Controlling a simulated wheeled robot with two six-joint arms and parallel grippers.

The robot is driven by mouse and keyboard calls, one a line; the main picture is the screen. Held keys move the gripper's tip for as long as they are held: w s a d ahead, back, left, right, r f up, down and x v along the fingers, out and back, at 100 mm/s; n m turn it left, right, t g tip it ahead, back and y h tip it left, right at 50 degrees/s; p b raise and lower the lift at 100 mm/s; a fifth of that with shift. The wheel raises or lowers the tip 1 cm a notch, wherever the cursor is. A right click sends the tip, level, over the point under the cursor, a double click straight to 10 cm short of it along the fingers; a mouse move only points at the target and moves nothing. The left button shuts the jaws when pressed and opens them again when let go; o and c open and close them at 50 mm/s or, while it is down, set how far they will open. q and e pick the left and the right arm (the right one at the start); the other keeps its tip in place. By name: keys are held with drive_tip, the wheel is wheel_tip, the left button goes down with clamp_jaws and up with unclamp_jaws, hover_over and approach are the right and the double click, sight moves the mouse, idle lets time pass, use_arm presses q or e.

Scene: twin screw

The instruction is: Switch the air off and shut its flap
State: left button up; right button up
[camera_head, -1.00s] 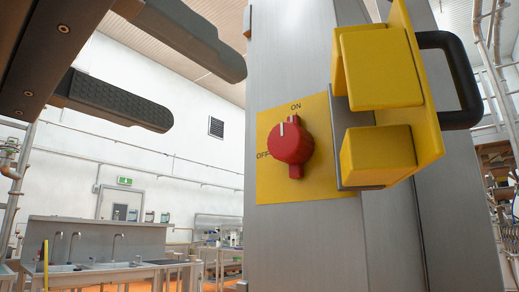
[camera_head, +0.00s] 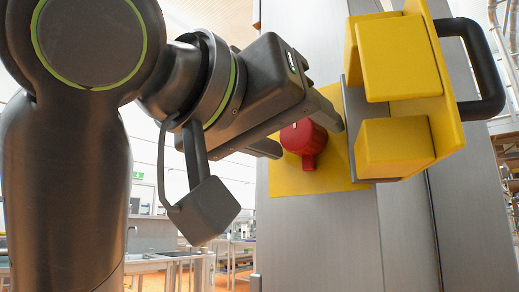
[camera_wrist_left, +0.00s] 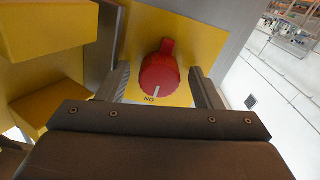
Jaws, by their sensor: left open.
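The red air knob (camera_head: 304,141) sits on a yellow plate (camera_head: 345,178) on the grey cabinet, partly behind my left gripper. In the left wrist view the knob (camera_wrist_left: 160,74) has its white mark toward the ON label (camera_wrist_left: 149,99). My left gripper (camera_head: 306,130) is open, with its fingers on either side of the knob; I cannot tell whether they touch it. The yellow flap (camera_head: 443,95), with two thick yellow blocks and a black handle (camera_head: 484,75), stands out from the cabinet right of the knob, open. The OFF label is hidden in the head view. My right gripper is not in view.
The flap's yellow blocks (camera_head: 395,146) stand close to the right of my left fingers. In the left wrist view they are at the left (camera_wrist_left: 50,105). The grey cabinet (camera_head: 318,240) is bare below the plate. Sinks and benches are far behind at left.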

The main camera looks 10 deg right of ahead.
use_arm(q)
drive_tip(key=c, duration=1)
